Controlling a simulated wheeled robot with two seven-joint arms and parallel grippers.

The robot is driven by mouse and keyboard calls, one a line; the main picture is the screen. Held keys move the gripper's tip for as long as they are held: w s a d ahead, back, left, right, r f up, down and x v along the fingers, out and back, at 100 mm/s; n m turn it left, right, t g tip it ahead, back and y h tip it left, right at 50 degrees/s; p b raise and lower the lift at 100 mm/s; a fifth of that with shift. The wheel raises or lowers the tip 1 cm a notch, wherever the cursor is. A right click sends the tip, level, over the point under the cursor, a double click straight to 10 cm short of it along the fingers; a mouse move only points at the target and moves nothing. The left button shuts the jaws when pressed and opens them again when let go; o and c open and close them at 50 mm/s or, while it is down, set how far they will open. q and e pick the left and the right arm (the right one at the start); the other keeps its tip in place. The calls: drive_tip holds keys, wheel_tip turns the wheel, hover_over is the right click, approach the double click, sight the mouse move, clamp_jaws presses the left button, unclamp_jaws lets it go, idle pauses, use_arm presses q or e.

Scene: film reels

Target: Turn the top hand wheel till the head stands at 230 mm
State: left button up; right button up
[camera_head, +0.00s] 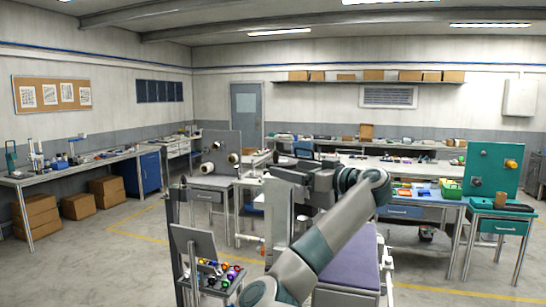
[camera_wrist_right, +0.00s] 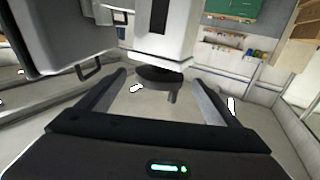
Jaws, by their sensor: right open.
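The hand wheel (camera_wrist_right: 160,75) is a dark round disc with a short handle peg (camera_wrist_right: 171,97), seen in the right wrist view below a pale machine body (camera_wrist_right: 162,40). My right gripper (camera_wrist_right: 160,80) is open, one finger on each side of the wheel, with visible gaps between; I cannot tell any contact. In the head view, my right arm reaches a grey machine (camera_head: 280,205) in the middle, and its gripper end is mostly hidden among the machine parts. No scale reading can be made out. My left gripper is not in view.
A grey stand with a tray of coloured knobs (camera_head: 222,274) is at the front left. A purple-topped bench (camera_head: 345,255) stands right of my arm. A teal machine (camera_head: 492,170) is at the far right.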

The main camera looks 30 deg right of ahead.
sight(276, 160)
drive_tip(key=p+x, duration=0.3)
drive_tip(key=x, duration=0.3)
drive_tip(key=shift+w+a+r+p, duration=0.2)
drive_tip(key=shift+w+p, duration=0.1)
drive_tip(key=shift+w, duration=0.05)
drive_tip(key=shift+w+a+f, duration=0.1)
drive_tip(key=shift+w+f, duration=0.1)
drive_tip(key=shift+w, duration=0.5)
drive_tip(key=c, duration=1.1)
